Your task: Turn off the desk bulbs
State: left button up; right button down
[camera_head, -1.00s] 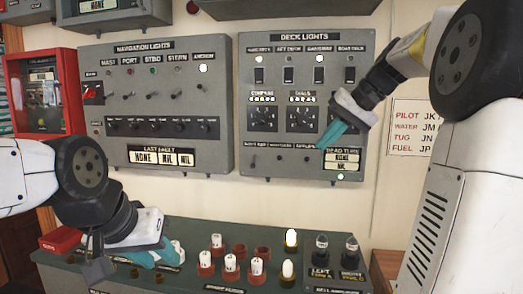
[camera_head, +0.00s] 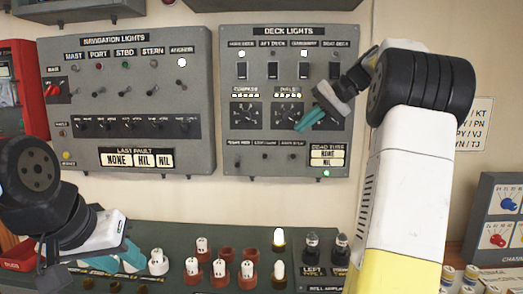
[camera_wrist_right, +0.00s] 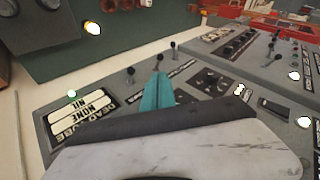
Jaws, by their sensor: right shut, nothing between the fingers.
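The DECK LIGHTS panel (camera_head: 228,110) has a row of switches with lamps above. The leftmost lamp (camera_head: 248,54) and third lamp (camera_head: 304,53) glow white; the other two look dim. Dials and small toggles (camera_head: 264,157) sit below. On the desk (camera_head: 200,236), two bulbs (camera_head: 279,238) (camera_head: 279,270) glow; several white ones (camera_head: 219,268) in red sockets look unlit. My right gripper (camera_head: 303,123) is shut and empty in front of the right dial; its tip shows near toggles (camera_wrist_right: 158,60) in the right wrist view (camera_wrist_right: 158,84). My left gripper (camera_head: 122,258) looks open over the desk's left part.
The NAVIGATION LIGHTS panel (camera_head: 205,110) is on the wall at left, beside a red box (camera_head: 32,90). Two dark-topped units (camera_head: 312,250) stand at the desk's right. A grey picture board (camera_head: 487,220) and small cans (camera_head: 470,275) are at far right.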

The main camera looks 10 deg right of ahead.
aim_at(265, 157)
jog(key=x, duration=1.2)
jog(key=shift+w+a+f, duration=0.1)
jog(key=shift+a+f, duration=0.05)
jog(key=shift+f, duration=0.1)
jog(key=shift+s+a+f+n+t, duration=0.1)
jog(key=shift+s+f+n+t, duration=0.25)
jog(key=shift+t, duration=0.25)
jog(key=shift+s+a+f+n+t, duration=0.1)
jog(key=shift+s+f+n+t, duration=0.15)
jog(key=shift+f+t, duration=0.3)
jog(key=shift+s+f+n+t, duration=0.1)
jog(key=shift+f+n+t, duration=0.2)
jog(key=shift+f+t, duration=0.25)
jog(key=shift+r, duration=0.8)
jog(key=shift+h, duration=0.3)
